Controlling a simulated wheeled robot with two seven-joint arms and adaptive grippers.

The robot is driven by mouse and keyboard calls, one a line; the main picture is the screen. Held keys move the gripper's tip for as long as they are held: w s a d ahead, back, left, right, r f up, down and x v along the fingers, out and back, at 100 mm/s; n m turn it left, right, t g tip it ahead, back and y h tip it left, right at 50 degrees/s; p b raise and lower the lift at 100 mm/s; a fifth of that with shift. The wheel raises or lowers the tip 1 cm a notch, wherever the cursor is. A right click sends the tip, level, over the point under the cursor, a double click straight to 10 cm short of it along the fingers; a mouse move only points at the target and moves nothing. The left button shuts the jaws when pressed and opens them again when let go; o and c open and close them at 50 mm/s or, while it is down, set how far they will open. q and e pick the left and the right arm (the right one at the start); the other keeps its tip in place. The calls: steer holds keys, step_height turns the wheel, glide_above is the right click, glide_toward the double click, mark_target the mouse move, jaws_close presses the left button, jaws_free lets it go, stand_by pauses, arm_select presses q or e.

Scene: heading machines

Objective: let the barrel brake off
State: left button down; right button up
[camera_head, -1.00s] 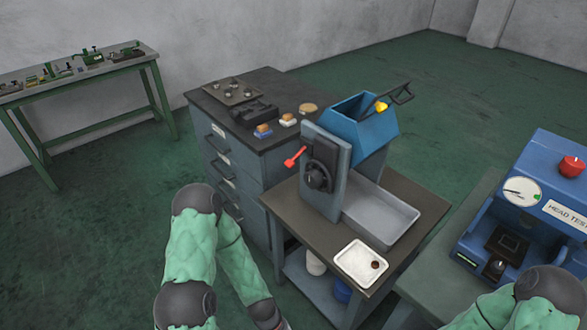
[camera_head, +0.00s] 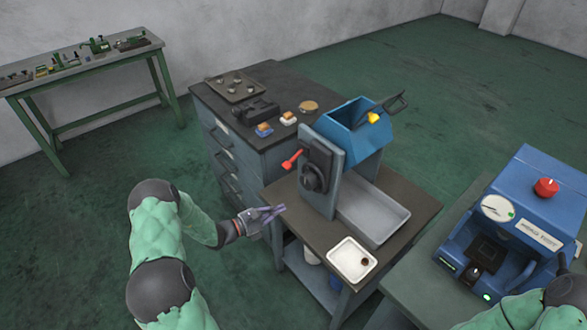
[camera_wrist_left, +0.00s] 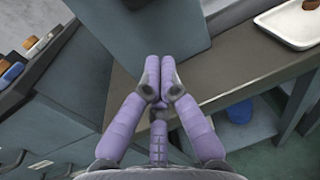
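A tumbling machine with a blue open-topped barrel (camera_head: 352,132) stands on a small dark-topped bench (camera_head: 398,188). A red-tipped lever (camera_head: 291,159) sticks out to the left of the machine's grey upright panel (camera_head: 333,190), beside a black round hub (camera_head: 314,178). I take this lever to be the barrel brake. My left gripper (camera_head: 270,214) is at the bench's left edge, below and left of the lever and apart from it. In the left wrist view its purple fingers (camera_wrist_left: 160,70) are together with nothing between them. The right gripper is not visible.
A grey tray (camera_head: 372,212) and a white dish (camera_head: 351,259) sit on the bench. A drawer cabinet (camera_head: 228,168) stands behind left, with small parts on top. A blue test machine (camera_head: 530,215) stands at right.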

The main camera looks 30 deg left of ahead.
mark_target(294, 158)
arm_select(q)
steer(key=w+a+r+n+t+y, duration=0.1)
steer(key=a+r+t, duration=0.1)
steer(key=a+r, duration=0.2)
steer(key=shift+w+a+n+t, duration=0.15)
steer(key=shift+a+n+t, duration=0.15)
steer(key=shift+a, duration=0.25)
steer(key=shift+w+d+r, duration=0.1)
steer(key=f+b+x, duration=0.1)
steer(key=b+x, duration=0.1)
steer(key=x, duration=0.7)
steer(key=r, duration=0.4)
steer(key=shift+s+a+r, duration=0.3)
steer(key=shift+s, duration=0.05)
steer(key=shift+y, duration=0.3)
